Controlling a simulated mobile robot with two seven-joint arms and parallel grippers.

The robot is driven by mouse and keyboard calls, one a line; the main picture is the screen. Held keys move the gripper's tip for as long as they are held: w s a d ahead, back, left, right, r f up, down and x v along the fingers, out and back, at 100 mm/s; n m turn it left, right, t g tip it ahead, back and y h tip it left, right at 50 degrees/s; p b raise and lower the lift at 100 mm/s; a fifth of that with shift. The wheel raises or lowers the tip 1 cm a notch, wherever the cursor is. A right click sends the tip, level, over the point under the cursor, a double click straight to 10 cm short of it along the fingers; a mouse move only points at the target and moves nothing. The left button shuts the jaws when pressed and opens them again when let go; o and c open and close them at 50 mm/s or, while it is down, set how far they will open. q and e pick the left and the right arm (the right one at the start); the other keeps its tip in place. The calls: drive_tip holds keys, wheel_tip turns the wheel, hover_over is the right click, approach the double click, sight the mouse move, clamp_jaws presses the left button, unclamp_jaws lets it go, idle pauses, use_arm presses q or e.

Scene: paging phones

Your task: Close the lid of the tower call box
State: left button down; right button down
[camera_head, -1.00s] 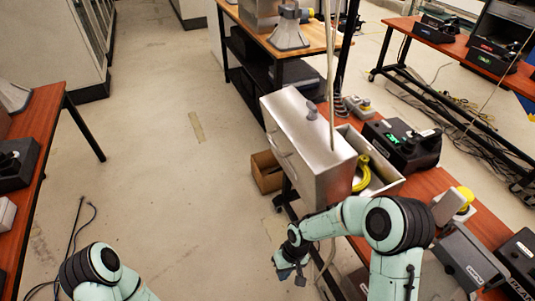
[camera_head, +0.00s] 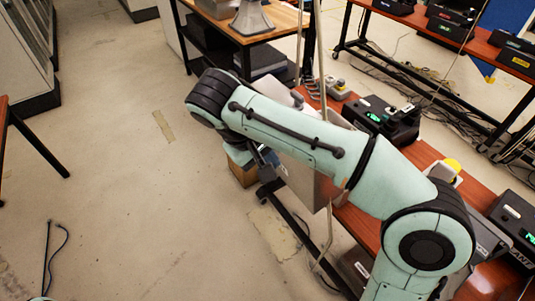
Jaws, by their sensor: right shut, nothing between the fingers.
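The tower call box (camera_head: 303,182) is a silver metal box at the edge of the red-brown table. My right arm crosses in front of it and hides most of it, including its opening. Only part of its lower front and a strip near the top show, so I cannot tell how far its lid is open. My right gripper (camera_head: 267,158) is at the left side of the box, partly hidden under the forearm. It is shut and empty; I cannot tell if it touches the box. My left gripper is out of view.
A black phone unit with a green display (camera_head: 385,119) stands behind the box. A pole rises beside the box. A cardboard box (camera_head: 243,174) sits on the floor below. A wooden table (camera_head: 273,18) stands at the back.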

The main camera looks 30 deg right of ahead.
drive_tip(key=d+f, duration=0.5)
drive_tip(key=d, duration=0.1)
drive_tip(key=shift+w+d+f+b, duration=0.2)
drive_tip(key=shift+w+d+b, duration=0.1)
drive_tip(key=shift+d, duration=0.1)
